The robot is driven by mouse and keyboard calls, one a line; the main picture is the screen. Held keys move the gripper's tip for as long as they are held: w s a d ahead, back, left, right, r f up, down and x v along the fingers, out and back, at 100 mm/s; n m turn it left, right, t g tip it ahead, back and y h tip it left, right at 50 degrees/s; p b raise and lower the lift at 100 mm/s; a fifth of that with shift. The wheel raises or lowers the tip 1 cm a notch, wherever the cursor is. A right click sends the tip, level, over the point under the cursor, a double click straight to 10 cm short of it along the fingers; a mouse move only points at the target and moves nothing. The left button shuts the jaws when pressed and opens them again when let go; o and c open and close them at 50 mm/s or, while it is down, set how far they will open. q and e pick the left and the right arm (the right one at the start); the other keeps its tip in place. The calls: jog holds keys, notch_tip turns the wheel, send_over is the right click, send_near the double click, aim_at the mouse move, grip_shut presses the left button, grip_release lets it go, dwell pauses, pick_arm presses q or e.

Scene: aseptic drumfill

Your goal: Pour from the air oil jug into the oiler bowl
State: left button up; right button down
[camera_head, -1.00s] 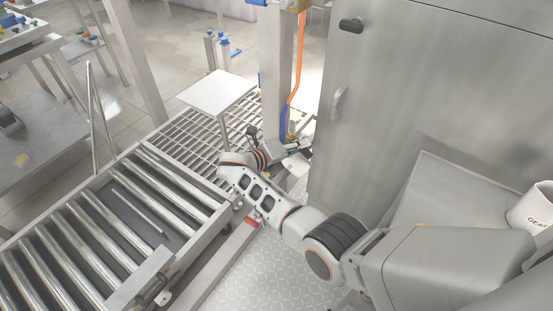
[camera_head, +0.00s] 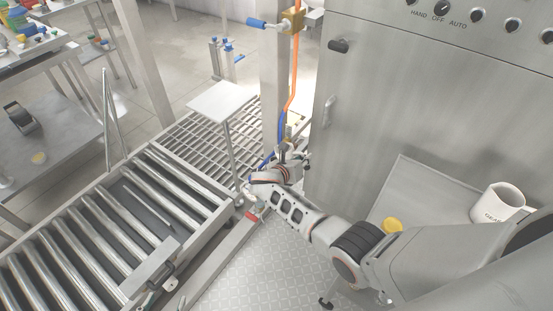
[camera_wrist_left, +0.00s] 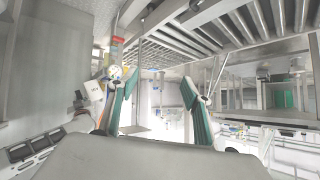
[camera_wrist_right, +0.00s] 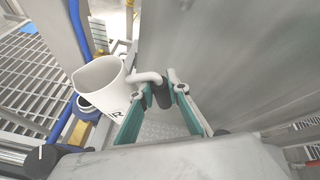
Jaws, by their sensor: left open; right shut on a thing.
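The air oil jug (camera_wrist_right: 98,75) is a white jug whose dark lettering partly shows in the right wrist view. My right gripper (camera_wrist_right: 159,92) is shut on its handle. The jug is beside and partly over a round, dark-rimmed bowl (camera_wrist_right: 86,103), likely the oiler bowl; I see no oil stream. The jug also shows in the left wrist view (camera_wrist_left: 95,90). In the head view my right arm reaches the post, with the right gripper (camera_head: 284,152) small and the jug mostly hidden. My left gripper (camera_wrist_left: 161,84) is open and empty in its wrist view; I cannot make it out in the head view.
A steel cabinet (camera_head: 390,105) stands right of the post (camera_head: 276,95). A blue hose (camera_wrist_right: 80,30) runs close to the jug. A roller conveyor (camera_head: 90,235) is at left. A white mug-like jug marked "GEAR" (camera_head: 497,203) and a yellow item (camera_head: 393,225) are at right.

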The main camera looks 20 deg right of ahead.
aim_at(304, 154)
notch_tip(304, 154, up, 4)
jog(key=shift+w+f+m+t+y+p, duration=0.1)
jog(key=shift+f+m+t+y+p, duration=0.25)
jog(key=shift+m+t+p, duration=0.6)
jog(key=shift+f+g, duration=0.35)
jog(key=shift+g, duration=0.1)
jog(key=shift+r+p, duration=0.6)
jog(key=shift+r, duration=0.2)
jog(key=shift+r+p, duration=0.8)
jog(key=shift+f+n, duration=0.15)
jog(key=shift+n, duration=0.1)
